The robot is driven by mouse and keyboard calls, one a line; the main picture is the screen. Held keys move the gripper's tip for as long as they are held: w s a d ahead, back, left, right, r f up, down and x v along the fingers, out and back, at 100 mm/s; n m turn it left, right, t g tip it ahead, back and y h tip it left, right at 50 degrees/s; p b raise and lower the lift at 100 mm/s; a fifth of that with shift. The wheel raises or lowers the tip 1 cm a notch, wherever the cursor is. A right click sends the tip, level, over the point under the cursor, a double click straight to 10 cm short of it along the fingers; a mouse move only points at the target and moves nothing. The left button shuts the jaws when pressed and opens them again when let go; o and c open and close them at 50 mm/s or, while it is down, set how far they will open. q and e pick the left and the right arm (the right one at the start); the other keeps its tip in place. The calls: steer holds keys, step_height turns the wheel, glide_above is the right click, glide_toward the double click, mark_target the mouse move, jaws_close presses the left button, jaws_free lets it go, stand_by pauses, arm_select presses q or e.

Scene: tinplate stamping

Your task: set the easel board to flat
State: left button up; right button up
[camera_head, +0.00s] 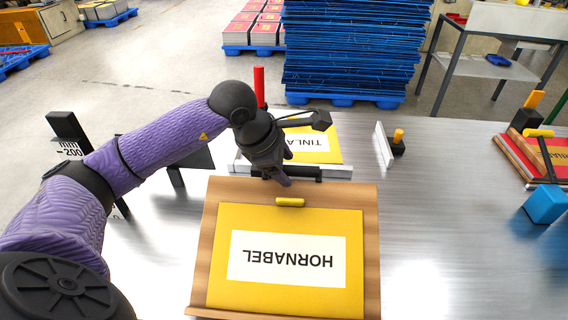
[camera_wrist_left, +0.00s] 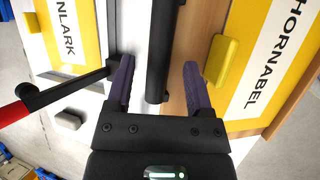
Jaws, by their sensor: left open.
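The easel board (camera_head: 207,240) is a wooden panel on the near part of the metal table. It carries a yellow sheet (camera_head: 222,285) labelled HORNABEL, upside down in the head view, with a yellow clip (camera_head: 290,202) at its top edge. How far the board is tilted is hard to tell. My left gripper (camera_head: 284,180) is at the board's far edge. In the left wrist view my left gripper (camera_wrist_left: 157,88) is open, its purple fingers on either side of a black bar (camera_wrist_left: 160,45). Contact with the bar is not clear. My right gripper is out of view.
Behind the board lies a yellow TINLARK sheet (camera_head: 328,155) with a red-handled lever (camera_head: 259,88) nearby. A black scale post (camera_head: 68,135) stands left. A white plate (camera_head: 383,145), blue block (camera_head: 545,204) and red frame (camera_head: 515,155) are right. The table between is clear.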

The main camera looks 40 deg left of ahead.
arm_select(q)
steer(key=c, duration=0.9)
jaws_close()
steer(key=shift+f, duration=0.1)
